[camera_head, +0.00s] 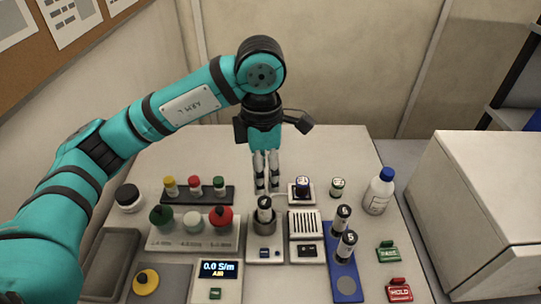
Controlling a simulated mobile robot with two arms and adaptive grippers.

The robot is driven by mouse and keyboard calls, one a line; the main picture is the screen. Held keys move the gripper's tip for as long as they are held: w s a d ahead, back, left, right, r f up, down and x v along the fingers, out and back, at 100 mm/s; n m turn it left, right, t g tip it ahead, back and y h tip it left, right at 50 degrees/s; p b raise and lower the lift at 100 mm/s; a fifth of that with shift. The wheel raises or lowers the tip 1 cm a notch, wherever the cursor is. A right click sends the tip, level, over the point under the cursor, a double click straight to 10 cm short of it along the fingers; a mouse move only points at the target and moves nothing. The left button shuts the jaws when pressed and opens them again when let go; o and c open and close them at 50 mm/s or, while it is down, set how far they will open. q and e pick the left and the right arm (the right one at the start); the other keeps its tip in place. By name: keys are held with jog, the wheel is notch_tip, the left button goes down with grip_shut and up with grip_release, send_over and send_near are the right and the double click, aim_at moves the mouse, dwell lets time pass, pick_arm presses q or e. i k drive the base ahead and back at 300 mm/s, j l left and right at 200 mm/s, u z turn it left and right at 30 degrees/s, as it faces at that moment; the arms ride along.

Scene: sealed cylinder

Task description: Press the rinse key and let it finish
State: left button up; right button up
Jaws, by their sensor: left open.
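My left gripper (266,190) points straight down at the table's middle. Its fingers are apart with nothing between them, behind the station (252,243) that has a round cup. A dark-capped vial (265,208) stands upright in the cup. A small blue key (264,253) is on that station's front, below the gripper in the picture. A meter (219,270) reads 0.0 S/m and AIR, with a small green key (215,293) in front of it. I cannot read which key is the rinse key. My right gripper is out of view.
To the right are a slotted unit (304,225), a blue tray (347,285) with vials, a blue-capped bottle (379,191), and PASS (388,251) and HOLD (399,290) blocks.

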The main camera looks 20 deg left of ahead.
aim_at(264, 252)
jog(key=k+l, duration=0.2)
jog(key=k, duration=0.3)
jog(key=k+l, duration=0.2)
jog(key=k, duration=0.25)
jog(key=k+l, duration=0.2)
jog(key=k, duration=0.3)
